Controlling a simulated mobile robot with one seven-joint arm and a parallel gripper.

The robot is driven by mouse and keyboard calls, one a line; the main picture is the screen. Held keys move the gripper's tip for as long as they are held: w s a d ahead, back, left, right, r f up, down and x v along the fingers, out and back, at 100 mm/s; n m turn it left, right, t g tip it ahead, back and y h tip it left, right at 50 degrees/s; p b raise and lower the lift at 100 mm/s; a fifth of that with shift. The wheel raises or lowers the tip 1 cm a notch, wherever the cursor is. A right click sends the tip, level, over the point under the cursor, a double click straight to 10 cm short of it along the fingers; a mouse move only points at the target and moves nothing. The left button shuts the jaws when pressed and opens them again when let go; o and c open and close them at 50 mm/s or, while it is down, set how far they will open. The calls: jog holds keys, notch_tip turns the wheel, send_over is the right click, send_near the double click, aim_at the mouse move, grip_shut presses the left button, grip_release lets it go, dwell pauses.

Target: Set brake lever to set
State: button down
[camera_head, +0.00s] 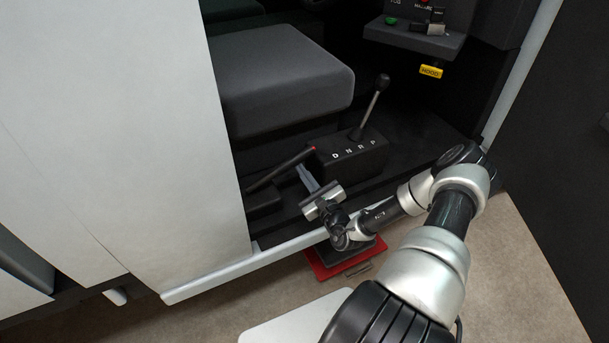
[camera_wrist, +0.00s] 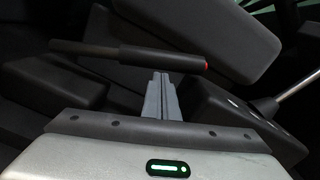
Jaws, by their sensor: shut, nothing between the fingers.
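The brake lever (camera_head: 281,169) is a dark bar with a thicker grip and a red tip, rising at a slant from a dark base (camera_head: 262,200) on the cab floor beside the seat. In the wrist view the brake lever (camera_wrist: 160,60) lies across the upper middle, its red tip at the right. My gripper (camera_head: 306,176) is shut, its grey fingers just below and right of the lever's grip. In the wrist view my gripper (camera_wrist: 161,80) points at the underside of the grip near the red end. I cannot tell whether they touch.
A gear shifter (camera_head: 373,108) on a box marked D N R P stands right of the brake lever. The grey seat (camera_head: 282,78) is behind. A white door panel (camera_head: 115,130) blocks the left. A yellow HOOD handle (camera_head: 431,72) is at upper right. A red object (camera_head: 338,262) lies below the sill.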

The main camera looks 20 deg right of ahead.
notch_tip(320, 180, up, 9)
jog(key=n+p, duration=0.6)
jog(key=p, duration=0.6)
send_over(297, 159)
jog(key=s+a, duration=0.2)
jog(key=a, duration=0.1)
jog(key=shift+s+a+r+p, duration=0.2)
jog(key=shift+a+r+p, duration=0.4)
jog(key=shift+a, duration=0.2)
jog(key=shift+a+y, duration=0.1)
jog(key=shift+y, duration=0.2)
jog(key=d+f+b, duration=0.1)
jog(key=d+f, duration=0.1)
jog(key=d+f+b, duration=0.1)
jog(key=shift+s+d+b, duration=0.2)
jog(key=shift+s+b, duration=0.1)
jog(key=s+d, duration=0.1)
jog(key=s, duration=0.9)
jog(key=shift+d+f+p, duration=0.15)
jog(key=shift+d+p, duration=0.1)
jog(key=shift+p, duration=0.1)
jog(key=shift+s, duration=0.1)
